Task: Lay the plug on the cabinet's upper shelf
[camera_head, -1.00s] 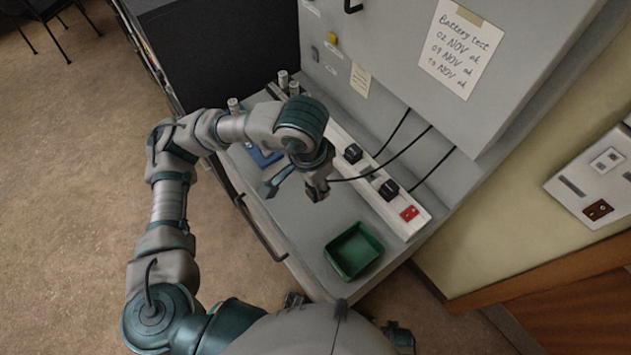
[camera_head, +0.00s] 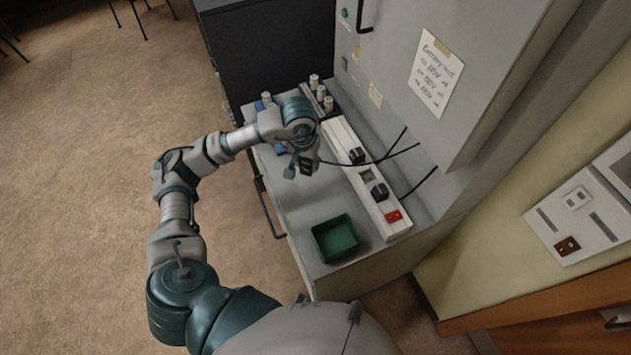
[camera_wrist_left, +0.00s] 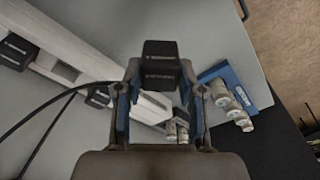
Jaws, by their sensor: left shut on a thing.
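My left gripper (camera_head: 299,170) is above the grey counter, on the left side of the white power strip. It is shut on a black plug (camera_head: 308,167), which shows between the fingers in the left wrist view (camera_wrist_left: 160,65). A black cable runs from near the gripper towards the cabinet. The grey cabinet (camera_head: 420,45) stands behind the counter with a paper note on its front. I cannot make out its upper shelf. My right gripper is not in view.
The white power strip (camera_head: 345,143) holds black plugs (camera_head: 379,192) and a red switch (camera_head: 394,216). A green tray (camera_head: 335,238) sits near the counter's front. A blue object (camera_wrist_left: 240,78) and several pale cylinders (camera_head: 319,92) lie towards the back. Cables hang from the cabinet.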

